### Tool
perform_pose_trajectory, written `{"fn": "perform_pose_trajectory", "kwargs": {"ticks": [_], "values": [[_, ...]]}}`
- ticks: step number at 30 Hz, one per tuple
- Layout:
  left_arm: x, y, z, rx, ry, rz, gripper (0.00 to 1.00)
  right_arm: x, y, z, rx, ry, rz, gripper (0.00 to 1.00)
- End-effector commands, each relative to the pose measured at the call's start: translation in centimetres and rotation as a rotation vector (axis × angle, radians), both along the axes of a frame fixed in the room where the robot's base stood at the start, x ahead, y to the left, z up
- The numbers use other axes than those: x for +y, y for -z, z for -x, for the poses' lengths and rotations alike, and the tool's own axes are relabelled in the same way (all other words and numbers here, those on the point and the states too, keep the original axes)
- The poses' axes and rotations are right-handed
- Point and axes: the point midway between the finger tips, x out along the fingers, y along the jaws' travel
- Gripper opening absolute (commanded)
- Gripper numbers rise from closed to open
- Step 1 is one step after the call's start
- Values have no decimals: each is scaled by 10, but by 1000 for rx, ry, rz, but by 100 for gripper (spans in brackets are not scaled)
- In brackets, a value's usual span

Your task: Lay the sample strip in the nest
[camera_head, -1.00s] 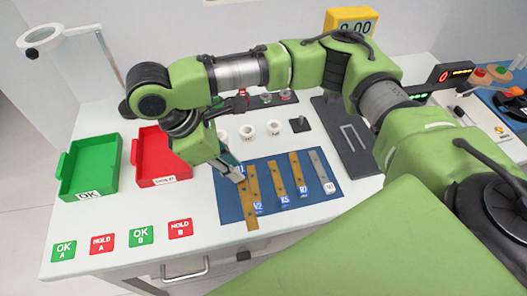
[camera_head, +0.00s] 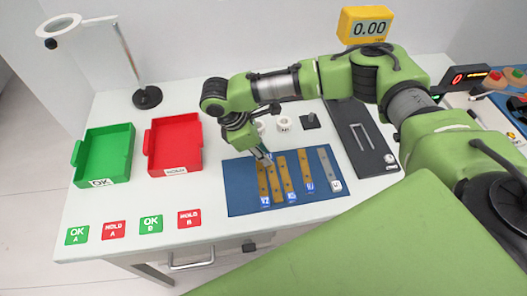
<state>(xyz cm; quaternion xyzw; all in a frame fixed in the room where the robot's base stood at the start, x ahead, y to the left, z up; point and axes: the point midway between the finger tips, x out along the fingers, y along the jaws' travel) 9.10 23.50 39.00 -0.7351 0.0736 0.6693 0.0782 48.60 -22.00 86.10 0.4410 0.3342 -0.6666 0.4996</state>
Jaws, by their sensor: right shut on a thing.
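My right gripper (camera_head: 265,159) is shut on the far end of a thin brown sample strip (camera_head: 275,184) over the blue mat (camera_head: 239,190). The held strip points toward the front, between the brown strip labelled V2 (camera_head: 262,178) and another brown strip (camera_head: 287,176). I cannot tell whether it touches the mat. My left gripper is not in view.
A green tray (camera_head: 105,152) and a red tray (camera_head: 174,142) stand left, with a magnifier stand (camera_head: 146,97) behind. Small white cups (camera_head: 283,123) and a dark block (camera_head: 311,120) are behind the mat. Green and red cards lie front left. The table's front left is otherwise clear.

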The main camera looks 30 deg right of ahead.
Motion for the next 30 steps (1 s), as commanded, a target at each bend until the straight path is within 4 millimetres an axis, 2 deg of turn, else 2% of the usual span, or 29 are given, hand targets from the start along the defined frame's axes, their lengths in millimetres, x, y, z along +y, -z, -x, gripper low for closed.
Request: {"fn": "perform_pose_trajectory", "kwargs": {"ticks": [10,11,12,13,24,26,30], "values": [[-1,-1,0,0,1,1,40,0,3,0,1,1,0,1],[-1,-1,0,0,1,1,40,0,3,0,0,1,0,23],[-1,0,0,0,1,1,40,0,3,0,0,1,0,33],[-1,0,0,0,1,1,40,0,3,0,0,1,0,34],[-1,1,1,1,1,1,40,0,1,0,-2,1,-1,34],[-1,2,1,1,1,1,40,3,-4,-1,-2,0,-3,34],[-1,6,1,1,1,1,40,12,-24,-4,-4,-1,-3,34]]}}
